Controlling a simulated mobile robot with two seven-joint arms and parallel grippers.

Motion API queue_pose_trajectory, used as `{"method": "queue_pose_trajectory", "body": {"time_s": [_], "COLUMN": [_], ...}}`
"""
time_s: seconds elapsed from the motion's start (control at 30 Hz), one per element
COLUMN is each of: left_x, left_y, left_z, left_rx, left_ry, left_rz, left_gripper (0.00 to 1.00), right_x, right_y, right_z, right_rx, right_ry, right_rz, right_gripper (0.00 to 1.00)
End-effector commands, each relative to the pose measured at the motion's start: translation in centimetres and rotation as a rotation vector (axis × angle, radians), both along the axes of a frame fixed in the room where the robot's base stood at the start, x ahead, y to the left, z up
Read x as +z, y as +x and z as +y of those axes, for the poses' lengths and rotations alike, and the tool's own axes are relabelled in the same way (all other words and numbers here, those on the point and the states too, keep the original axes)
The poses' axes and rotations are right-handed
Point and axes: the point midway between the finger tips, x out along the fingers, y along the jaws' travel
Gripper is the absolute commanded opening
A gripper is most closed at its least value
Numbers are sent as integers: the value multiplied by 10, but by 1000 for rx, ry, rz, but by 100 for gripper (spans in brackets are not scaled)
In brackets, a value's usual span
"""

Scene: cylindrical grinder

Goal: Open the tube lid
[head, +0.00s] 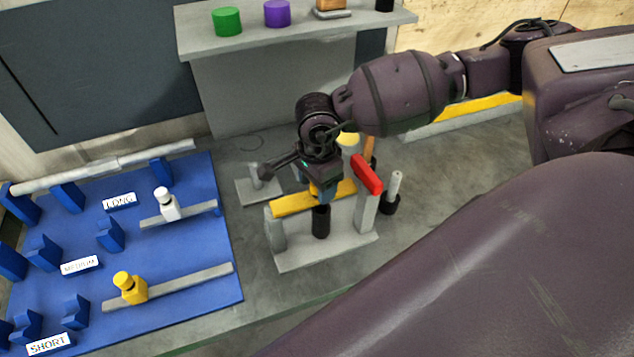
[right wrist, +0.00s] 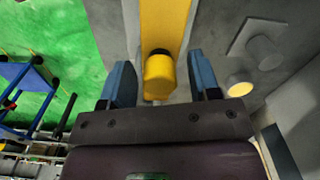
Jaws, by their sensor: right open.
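A yellow bar (head: 292,203) spans two grey posts on a grey stand (head: 318,252). A red block (head: 367,174) sits at its right end and a black cylinder (head: 321,222) shows at its front. I cannot tell for sure which part is the tube lid. My right gripper (head: 320,188) is over the bar and hides its middle. In the right wrist view, the yellow bar (right wrist: 164,22) carries a rounded yellow knob (right wrist: 159,76). The open blue fingers (right wrist: 162,82) stand on either side of the knob, with visible gaps. My left gripper is out of view.
At left, a blue rack (head: 190,255) holds grey rods with a white clamp (head: 166,204) and a yellow clamp (head: 130,287). A grey shelf (head: 330,32) behind holds green (head: 227,22) and purple (head: 277,13) cylinders. A pale post (head: 395,186) stands close right of the stand.

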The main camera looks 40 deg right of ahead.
Motion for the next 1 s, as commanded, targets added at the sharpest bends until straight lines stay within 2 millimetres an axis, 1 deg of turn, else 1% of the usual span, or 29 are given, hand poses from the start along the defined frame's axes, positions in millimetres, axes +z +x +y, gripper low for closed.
{"method": "queue_pose_trajectory", "body": {"time_s": [0.1, 0.33, 0.37, 0.7, 0.73, 1.0], "left_x": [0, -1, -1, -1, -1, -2], "left_y": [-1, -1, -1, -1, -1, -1], "left_z": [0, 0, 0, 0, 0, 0], "left_rx": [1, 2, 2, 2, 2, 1], "left_ry": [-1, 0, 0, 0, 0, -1], "left_rz": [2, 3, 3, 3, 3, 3], "left_gripper": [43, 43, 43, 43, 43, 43], "right_x": [-3, -4, -4, -4, -4, -3], "right_y": [0, 0, 0, 0, 0, 1], "right_z": [0, 0, 0, 0, 0, -1], "right_rx": [1, 1, 1, 0, 0, 0], "right_ry": [0, 0, 0, 0, 0, -6], "right_rz": [0, 0, 0, 0, 0, 1], "right_gripper": [56, 56, 53, 1, 0, 0]}}
